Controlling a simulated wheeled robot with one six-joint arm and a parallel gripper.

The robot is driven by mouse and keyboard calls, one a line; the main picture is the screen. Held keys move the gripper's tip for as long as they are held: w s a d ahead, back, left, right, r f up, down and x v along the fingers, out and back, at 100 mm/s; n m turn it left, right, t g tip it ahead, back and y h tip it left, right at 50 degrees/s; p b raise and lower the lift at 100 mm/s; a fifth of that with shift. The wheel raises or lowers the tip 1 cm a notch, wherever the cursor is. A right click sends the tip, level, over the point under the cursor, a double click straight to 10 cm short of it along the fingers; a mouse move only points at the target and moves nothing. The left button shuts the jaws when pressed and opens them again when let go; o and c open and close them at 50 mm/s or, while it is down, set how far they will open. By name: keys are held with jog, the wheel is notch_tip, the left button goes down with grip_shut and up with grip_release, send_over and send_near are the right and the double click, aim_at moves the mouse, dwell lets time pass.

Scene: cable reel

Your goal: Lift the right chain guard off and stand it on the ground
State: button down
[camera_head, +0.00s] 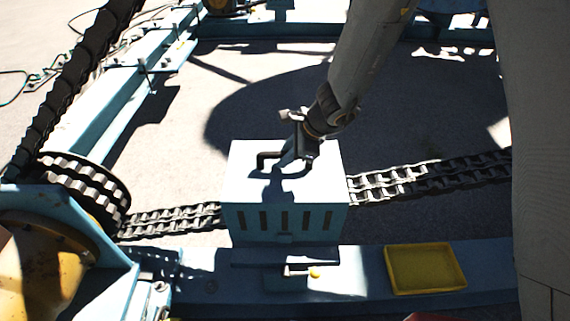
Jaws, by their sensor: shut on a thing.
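The chain guard (285,219) is a pale blue box with dark slots in its front side and a black handle on its top. It sits over the double-row chain (180,217), which comes out on both sides of it. My gripper (292,153) is shut on the black handle (268,158), reaching in from the upper right. The guard looks upright. Its lower edge is just behind the blue beam, and I cannot tell whether it rests there or hangs slightly above.
A yellow tray (426,268) lies on the blue front beam (355,290). A toothed sprocket (85,190) and a heavy dark chain (75,75) stand at left. Open grey ground (260,100) lies behind the guard, inside the blue frame.

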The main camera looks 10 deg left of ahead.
jog(key=shift+r, duration=0.3)
notch_tip(320, 180, up, 13)
jog(key=p, duration=1.2)
jog(key=shift+p, duration=0.3)
dwell(0.4)
dwell(0.5)
